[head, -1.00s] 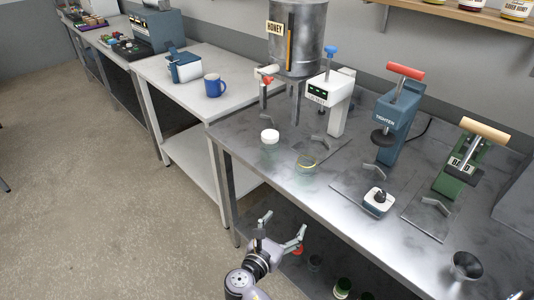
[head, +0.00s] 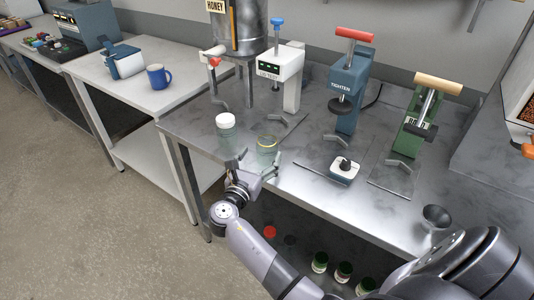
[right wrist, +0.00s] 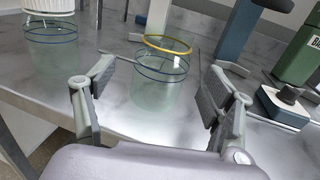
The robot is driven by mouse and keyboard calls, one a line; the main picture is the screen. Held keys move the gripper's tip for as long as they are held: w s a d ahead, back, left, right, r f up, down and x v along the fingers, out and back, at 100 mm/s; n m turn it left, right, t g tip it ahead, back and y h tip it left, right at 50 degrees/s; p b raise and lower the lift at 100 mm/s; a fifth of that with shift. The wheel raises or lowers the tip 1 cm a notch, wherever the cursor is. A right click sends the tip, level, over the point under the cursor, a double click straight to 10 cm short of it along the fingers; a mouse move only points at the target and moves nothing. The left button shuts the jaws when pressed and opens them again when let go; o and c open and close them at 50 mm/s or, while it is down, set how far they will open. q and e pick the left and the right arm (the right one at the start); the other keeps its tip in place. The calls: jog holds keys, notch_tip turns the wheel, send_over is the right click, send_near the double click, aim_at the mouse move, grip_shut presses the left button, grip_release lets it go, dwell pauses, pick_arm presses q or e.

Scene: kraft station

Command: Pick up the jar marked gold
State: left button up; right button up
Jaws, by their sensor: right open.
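A clear glass jar with a gold ring around its top (head: 267,146) stands upright and open on the steel bench (head: 205,104). In the right wrist view the gold-ringed jar (right wrist: 163,70) stands ahead of the fingers, in the gap between them. My right gripper (head: 254,168) is open and empty, low at the bench's front edge, just short of the jar. Its two fingers (right wrist: 157,100) are spread wide in the right wrist view, and I see no contact with the glass. My left gripper is not in view.
A white-lidded glass jar (head: 225,121) stands left of the gold-ringed one. Behind are a honey tank (head: 238,30) and a white device (head: 280,70). The blue tightening press (head: 349,85) and green press (head: 413,125) stand to the right. Several jars (head: 320,262) sit on the lower shelf.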

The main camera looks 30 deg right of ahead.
aim_at(263, 154)
jog(key=b+x, duration=0.1)
jog(key=x, duration=0.2)
jog(key=b+x, duration=0.1)
jog(key=x, duration=0.1)
jog(key=shift+s+f+b, duration=0.15)
jog(key=shift+f+b, duration=0.15)
jog(key=shift+b, duration=0.05)
jog(key=shift+d, duration=0.2)
jog(key=shift+r, duration=0.1)
jog(key=shift+a, duration=0.1)
jog(key=shift+c, duration=1.3)
jog(key=c, duration=1.1)
